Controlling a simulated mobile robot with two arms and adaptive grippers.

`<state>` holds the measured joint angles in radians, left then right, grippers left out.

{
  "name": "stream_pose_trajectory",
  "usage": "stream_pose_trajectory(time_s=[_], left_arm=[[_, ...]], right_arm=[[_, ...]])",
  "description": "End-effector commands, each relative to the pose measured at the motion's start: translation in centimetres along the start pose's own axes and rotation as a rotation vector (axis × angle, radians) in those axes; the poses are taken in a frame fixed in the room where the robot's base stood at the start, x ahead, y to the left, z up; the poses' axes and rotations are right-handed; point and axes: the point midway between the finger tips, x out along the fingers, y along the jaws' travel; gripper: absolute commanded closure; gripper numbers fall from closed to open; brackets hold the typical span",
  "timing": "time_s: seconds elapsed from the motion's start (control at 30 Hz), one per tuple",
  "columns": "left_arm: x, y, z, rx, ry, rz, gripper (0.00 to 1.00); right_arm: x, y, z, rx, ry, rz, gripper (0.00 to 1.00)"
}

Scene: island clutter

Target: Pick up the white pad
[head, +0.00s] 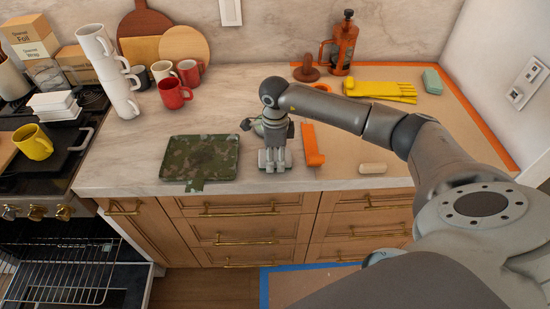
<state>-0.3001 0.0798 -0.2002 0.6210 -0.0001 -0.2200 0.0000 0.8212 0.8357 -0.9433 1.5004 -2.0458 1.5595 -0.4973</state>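A small off-white pad (372,168), a rounded block, lies flat near the front edge of the counter, right of centre. It looks like the white pad. My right gripper (275,165) points down over the front of the counter, to the left of the pad and clearly apart from it. An orange strip-like tool (312,145) lies between them. The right fingertips are small and close together here, so I cannot tell whether they are open. My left gripper is not in view.
A camouflage-patterned tray (200,158) lies left of my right gripper. Yellow gloves (380,90), a teal sponge (432,81) and an orange French press (342,45) stand farther back. Red mugs (174,93) and stacked white mugs (120,90) are at left. Counter around the pad is clear.

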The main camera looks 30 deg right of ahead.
Motion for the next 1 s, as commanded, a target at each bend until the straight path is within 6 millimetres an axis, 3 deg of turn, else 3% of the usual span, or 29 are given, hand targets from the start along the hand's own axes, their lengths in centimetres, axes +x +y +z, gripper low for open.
stream_pose_trajectory(time_s=[0.1,0.57,0.73,1.0], left_arm=[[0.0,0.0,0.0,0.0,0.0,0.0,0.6],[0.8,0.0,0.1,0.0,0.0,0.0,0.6],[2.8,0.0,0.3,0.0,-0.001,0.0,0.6],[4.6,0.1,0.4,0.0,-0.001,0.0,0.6]], right_arm=[[0.0,0.0,0.0,0.0,0.0,0.0,0.65],[-0.7,-0.1,0.0,0.0,0.0,-0.001,0.65],[-2.9,-0.2,0.0,-0.001,-0.003,-0.007,0.65],[-8.7,4.7,-1.5,-0.004,-0.002,-0.008,0.65]])
